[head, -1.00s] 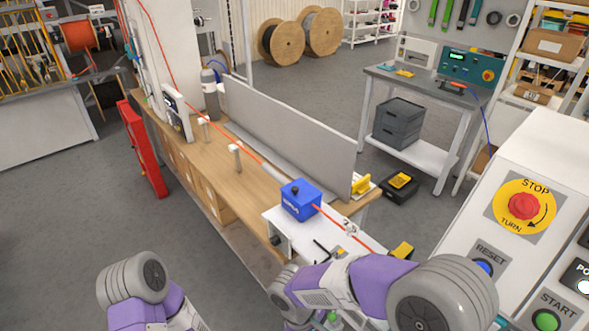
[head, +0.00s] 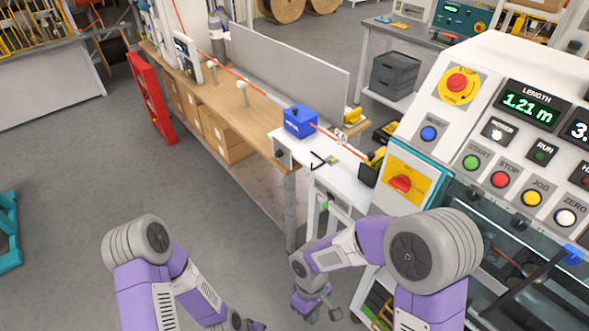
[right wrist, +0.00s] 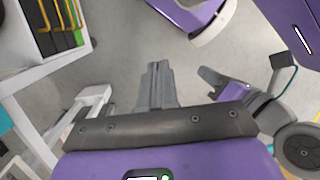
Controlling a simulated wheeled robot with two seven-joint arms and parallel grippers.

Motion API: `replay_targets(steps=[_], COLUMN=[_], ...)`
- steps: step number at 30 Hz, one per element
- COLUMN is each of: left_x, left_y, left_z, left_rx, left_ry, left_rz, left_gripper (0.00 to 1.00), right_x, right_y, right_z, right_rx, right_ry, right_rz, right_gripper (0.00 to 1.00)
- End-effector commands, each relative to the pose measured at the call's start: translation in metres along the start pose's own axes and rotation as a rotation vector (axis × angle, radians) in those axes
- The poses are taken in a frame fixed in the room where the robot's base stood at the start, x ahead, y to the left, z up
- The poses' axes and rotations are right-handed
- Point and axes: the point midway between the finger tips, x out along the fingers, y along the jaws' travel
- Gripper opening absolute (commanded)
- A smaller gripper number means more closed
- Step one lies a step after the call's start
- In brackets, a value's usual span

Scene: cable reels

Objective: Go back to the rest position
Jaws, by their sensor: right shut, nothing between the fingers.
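My right gripper (head: 320,312) hangs low beside the white stand in the head view, pointing down. In the right wrist view its fingers (right wrist: 157,68) are together, with nothing between them and grey floor beyond. My left arm hangs at the lower left of the head view. Part of my left gripper (head: 252,325) shows at the bottom edge, too cut off to tell its jaws.
The control machine (head: 522,68) stands close on the right. The white stand (head: 345,182), with a blue box (head: 300,121) and red cable, adjoins the wooden bench (head: 225,115). Open floor lies left; a teal frame (head: 8,232) stands at its edge.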

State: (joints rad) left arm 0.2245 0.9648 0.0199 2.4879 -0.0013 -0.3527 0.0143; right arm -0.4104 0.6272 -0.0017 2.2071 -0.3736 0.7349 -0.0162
Motion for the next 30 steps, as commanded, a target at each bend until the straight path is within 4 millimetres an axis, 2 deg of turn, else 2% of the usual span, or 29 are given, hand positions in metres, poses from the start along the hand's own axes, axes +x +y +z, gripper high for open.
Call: replay_targets(steps=[1, 5, 8, 12, 15, 21, 30], left_x=[0.003, 0.007, 0.012, 0.021, 0.025, 0.029, 0.029], left_y=[-0.001, -0.003, -0.005, -0.008, -0.01, -0.011, -0.011], left_z=[0.001, 0.001, 0.001, 0.0, 0.0, 0.0, 0.0], left_rx=[0.0, 0.0, 0.0, 0.0, 0.0, 0.0, 0.0], left_ry=[-0.002, -0.003, -0.003, -0.003, -0.003, -0.003, -0.003], left_rz=[0.0, 0.0, 0.0, 0.0, 0.0, 0.0, 0.0], left_gripper=[0.0, 0.0, 0.0, 0.0, 0.0, 0.0, 0.0], right_x=[0.015, 0.05, 0.083, 0.134, 0.161, 0.189, 0.192], right_y=[0.001, 0.003, 0.006, 0.016, 0.025, 0.038, 0.041], right_z=[0.001, -0.002, -0.002, 0.002, 0.008, 0.021, 0.023], right_rx=[0.036, 0.154, 0.292, 0.557, 0.733, 0.941, 0.97], right_ry=[0.013, 0.079, 0.145, 0.255, 0.319, 0.387, 0.398], right_rz=[-0.036, -0.128, -0.207, -0.302, -0.328, -0.324, -0.319], right_gripper=[0.0, 0.0, 0.0, 0.0, 0.0, 0.0, 0.0])
